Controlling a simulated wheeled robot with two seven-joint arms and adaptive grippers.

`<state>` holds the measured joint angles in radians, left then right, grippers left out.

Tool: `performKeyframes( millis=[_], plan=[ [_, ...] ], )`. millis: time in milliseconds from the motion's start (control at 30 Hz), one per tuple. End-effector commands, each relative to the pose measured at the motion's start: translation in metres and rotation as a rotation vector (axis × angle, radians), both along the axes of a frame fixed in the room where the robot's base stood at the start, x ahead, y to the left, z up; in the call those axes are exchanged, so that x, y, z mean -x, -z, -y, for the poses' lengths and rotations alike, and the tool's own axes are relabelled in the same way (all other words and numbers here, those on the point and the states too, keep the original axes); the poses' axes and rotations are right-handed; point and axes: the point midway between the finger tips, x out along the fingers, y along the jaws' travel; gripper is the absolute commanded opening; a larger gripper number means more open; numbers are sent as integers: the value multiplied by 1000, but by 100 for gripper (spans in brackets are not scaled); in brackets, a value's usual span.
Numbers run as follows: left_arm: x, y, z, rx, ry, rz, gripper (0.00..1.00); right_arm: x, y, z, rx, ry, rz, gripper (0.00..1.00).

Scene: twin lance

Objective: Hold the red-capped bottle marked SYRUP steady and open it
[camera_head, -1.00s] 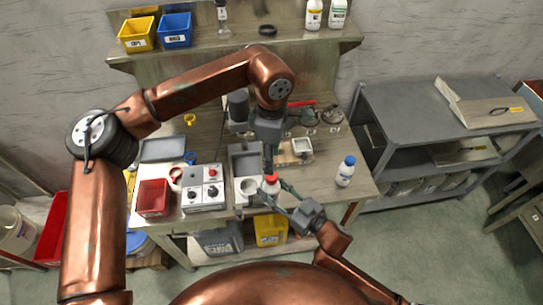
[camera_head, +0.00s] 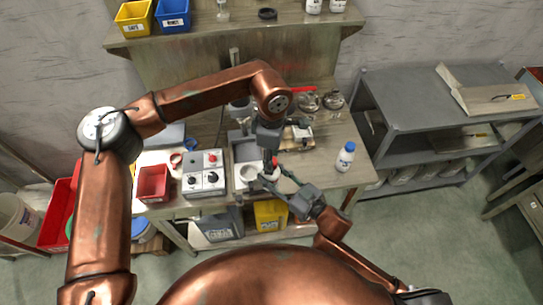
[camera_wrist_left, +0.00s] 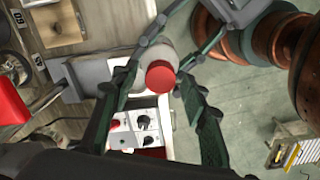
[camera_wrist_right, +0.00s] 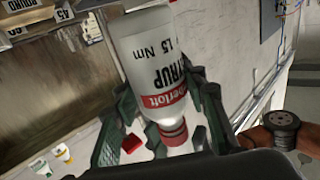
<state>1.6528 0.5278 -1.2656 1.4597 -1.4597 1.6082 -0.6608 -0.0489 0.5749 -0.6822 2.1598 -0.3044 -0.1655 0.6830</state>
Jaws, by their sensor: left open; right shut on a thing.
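The SYRUP bottle (camera_wrist_right: 153,65) is white with a red-and-white label, and its red cap (camera_wrist_right: 172,133) shows in the right wrist view. My right gripper (camera_head: 277,183) is shut on the bottle body at the front of the bench. My left gripper (camera_head: 270,160) comes down from above, open around the cap. In the left wrist view the red cap (camera_wrist_left: 160,78) lies between the left fingers (camera_wrist_left: 158,86), with the bottle's white shoulder behind it. Contact between the left fingers and the cap cannot be told. In the head view the arms partly hide the bottle.
A control box (camera_head: 204,174) and a red bin (camera_head: 153,183) are farther left. A blue-capped bottle (camera_head: 345,157) stands at the right, with clear bench between. A grey shelf unit (camera_head: 400,105) is beyond.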

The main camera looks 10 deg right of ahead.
Motion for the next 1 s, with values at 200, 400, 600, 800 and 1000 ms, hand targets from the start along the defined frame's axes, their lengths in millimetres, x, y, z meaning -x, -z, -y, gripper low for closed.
performKeyframes(
  millis=[200, 400, 600, 800, 1000],
  plan=[
    [0, 0, 0, 0, 0, 0, 29, 0, -1, 0, -1, -1, 2, 0],
    [0, 0, 0, 0, 0, 0, 15, 0, -1, 0, -1, -1, 3, 0],
    [0, 0, 0, 0, -1, 1, 1, 0, -1, 0, -1, -1, 3, 0],
    [-1, -1, 0, 0, -42, 1, 0, 0, -1, 0, -1, -1, 3, 0],
    [-1, -1, 0, -1, -364, 3, 0, 0, -1, -1, -1, -1, 3, 0]
  ],
)
